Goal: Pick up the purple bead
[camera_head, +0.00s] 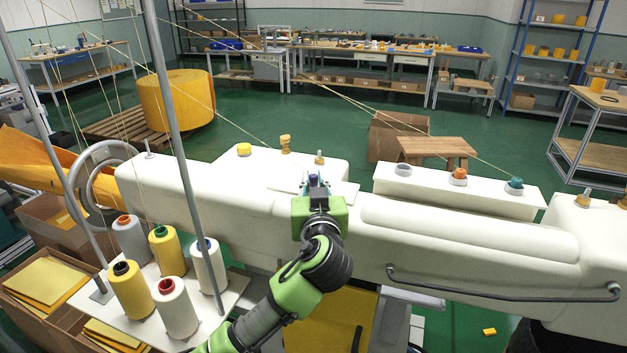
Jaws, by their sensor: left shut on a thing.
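My left arm reaches up from the bottom of the head view, and my left gripper (315,184) is over the middle of the white machine, at a white plate. The gripper is shut on a small purple thing, the purple bead (312,178), which shows between its fingertips. The gripper body hides much of the bead and of the plate under it. I cannot tell whether the bead touches the plate. My right gripper is not in view.
The white machine (460,238) runs across the view, with a grey rail (500,295) along its front right. Several thread spools (170,300) stand on a white board at left beside upright grey poles (175,130). An orange-topped knob (459,175) and a teal-topped knob (515,184) sit on the right ledge.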

